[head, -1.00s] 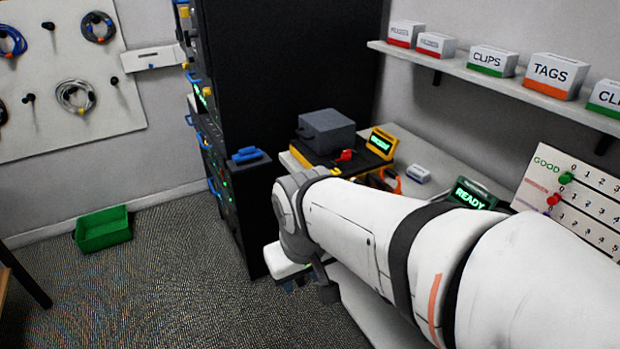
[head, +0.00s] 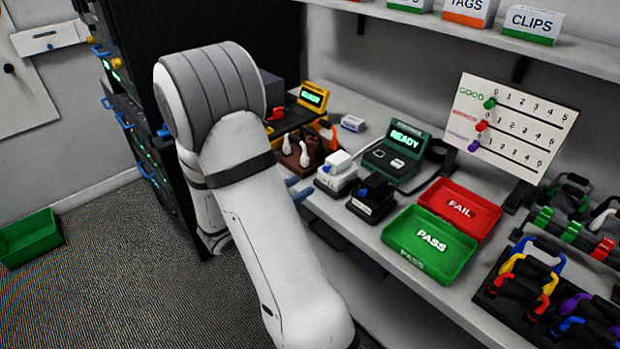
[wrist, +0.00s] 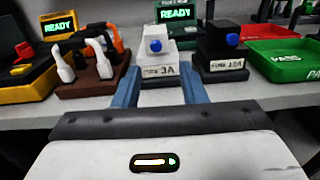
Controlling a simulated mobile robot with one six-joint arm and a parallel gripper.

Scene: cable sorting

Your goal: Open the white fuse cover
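The white fuse box (head: 337,170) stands on the bench with its cover down; the wrist view shows it straight ahead (wrist: 160,58), with a blue knob and a "3A" label. My gripper (wrist: 160,82) is open and empty, its two blue fingers spread to the left and right of the box's front. In the head view my gripper (head: 299,188) is at the bench edge, just left of the white box, and the fingertips look short of it. My arm hides most of the gripper there.
A black fuse box (head: 371,198) with a blue knob stands close on the right. A brown block (head: 300,158) with white and orange plugs is close on the left. A green tester (head: 402,155) is behind. Green PASS (head: 440,262) and red FAIL (head: 475,195) trays lie farther right.

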